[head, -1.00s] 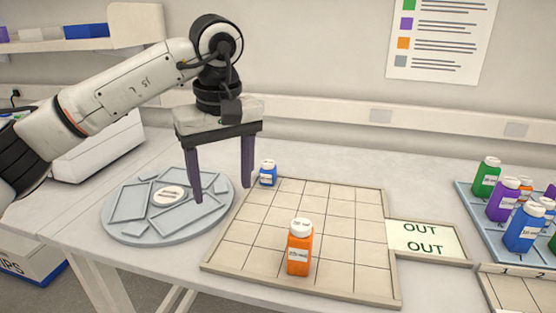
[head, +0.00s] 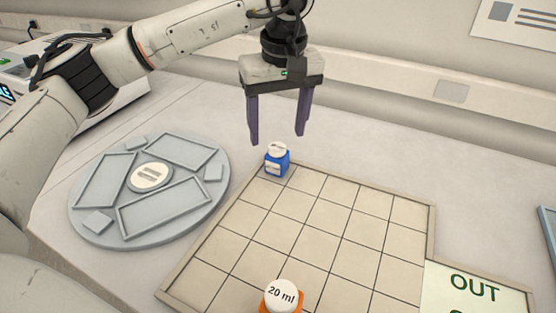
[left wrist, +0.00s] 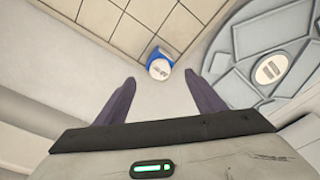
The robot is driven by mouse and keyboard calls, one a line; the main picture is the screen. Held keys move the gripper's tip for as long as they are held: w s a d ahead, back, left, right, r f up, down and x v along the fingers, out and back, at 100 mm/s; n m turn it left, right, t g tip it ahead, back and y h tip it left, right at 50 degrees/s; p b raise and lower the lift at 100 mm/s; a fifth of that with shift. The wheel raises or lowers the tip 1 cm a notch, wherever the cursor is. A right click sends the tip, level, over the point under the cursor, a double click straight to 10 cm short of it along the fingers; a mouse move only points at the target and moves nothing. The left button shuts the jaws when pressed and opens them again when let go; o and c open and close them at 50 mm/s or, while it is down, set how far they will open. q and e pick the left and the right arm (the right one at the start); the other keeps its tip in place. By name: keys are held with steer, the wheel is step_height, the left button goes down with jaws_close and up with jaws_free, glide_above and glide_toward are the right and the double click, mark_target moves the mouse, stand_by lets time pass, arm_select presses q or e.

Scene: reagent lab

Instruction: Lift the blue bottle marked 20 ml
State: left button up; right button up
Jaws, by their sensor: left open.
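A small blue bottle (head: 277,162) with a white cap stands upright at the far left corner of the tiled grid board (head: 330,222). Its label is too small to read. My left gripper (head: 277,138) is open and empty, with its two purple fingers pointing down above and behind the bottle. In the left wrist view the blue bottle (left wrist: 160,66) shows beyond the open fingertips (left wrist: 160,80), between them and not touched. My right gripper is not in view.
An orange bottle (head: 283,299) with a cap marked 20 ml stands on the board's near part. A round grey tray (head: 100,222) with empty recesses lies left of the board. An OUT card (head: 470,288) is at the right. The table behind the board is clear.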

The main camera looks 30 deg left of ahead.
mark_target(277, 146)
arm_select(q)
step_height(277, 146, down, 5)
steer(key=shift+a+f+p, duration=0.1)
steer(key=shift+f+p, duration=0.05)
steer(key=shift+p, duration=0.15)
steer(key=c, duration=1)
